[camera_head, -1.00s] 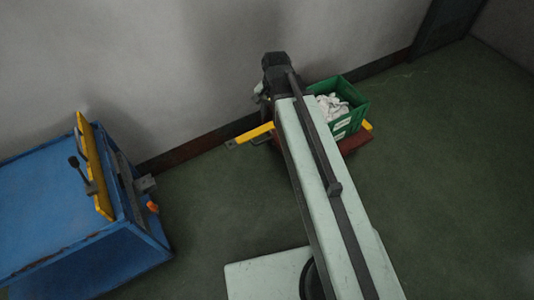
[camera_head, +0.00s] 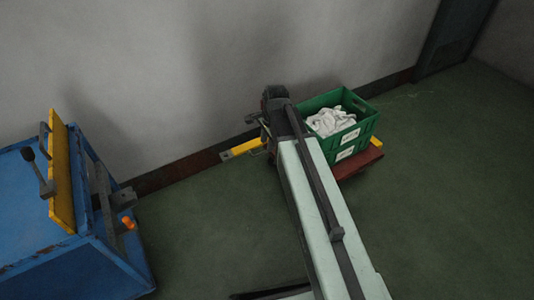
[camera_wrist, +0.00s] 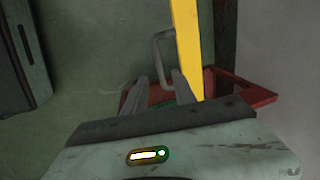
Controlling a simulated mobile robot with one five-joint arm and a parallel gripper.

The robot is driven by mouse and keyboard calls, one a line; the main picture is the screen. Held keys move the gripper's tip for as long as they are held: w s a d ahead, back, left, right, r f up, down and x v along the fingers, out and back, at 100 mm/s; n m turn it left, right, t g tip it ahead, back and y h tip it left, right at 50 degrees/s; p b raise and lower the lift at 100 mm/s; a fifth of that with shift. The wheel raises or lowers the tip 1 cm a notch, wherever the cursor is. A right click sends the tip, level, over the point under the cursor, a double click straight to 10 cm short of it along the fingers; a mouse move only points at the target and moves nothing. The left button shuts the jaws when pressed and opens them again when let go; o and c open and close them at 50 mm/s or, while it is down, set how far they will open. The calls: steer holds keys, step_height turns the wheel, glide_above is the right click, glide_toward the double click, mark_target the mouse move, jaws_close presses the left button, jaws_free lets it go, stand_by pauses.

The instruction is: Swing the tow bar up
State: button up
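The yellow tow bar (camera_head: 243,149) sticks out low to the left from the red cart (camera_head: 357,160). In the wrist view the bar (camera_wrist: 187,45) runs from the top edge down toward the red cart frame (camera_wrist: 245,90). A grey loop handle (camera_wrist: 163,42) stands beside the bar, on its left. My gripper (camera_wrist: 159,78) is open, its two fingers apart, pointing at the handle's lower part. I cannot tell whether the handle is between the fingers. In the head view my arm hides the join of bar and cart.
A green crate (camera_head: 360,128) holding white socks (camera_head: 328,121) sits on the cart. A blue machine (camera_head: 35,245) with a yellow panel (camera_head: 62,180) and lever stands at left. The wall is close behind the cart. Green floor is clear at right.

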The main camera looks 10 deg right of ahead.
mark_target(266, 152)
steer(key=f+b, duration=0.2)
steer(key=f, duration=0.2)
steer(key=shift+w+a+f+b, duration=0.1)
steer(key=shift+w+a+b, duration=0.05)
steer(key=shift+w+b, duration=0.25)
jaws_close()
stand_by(1.0)
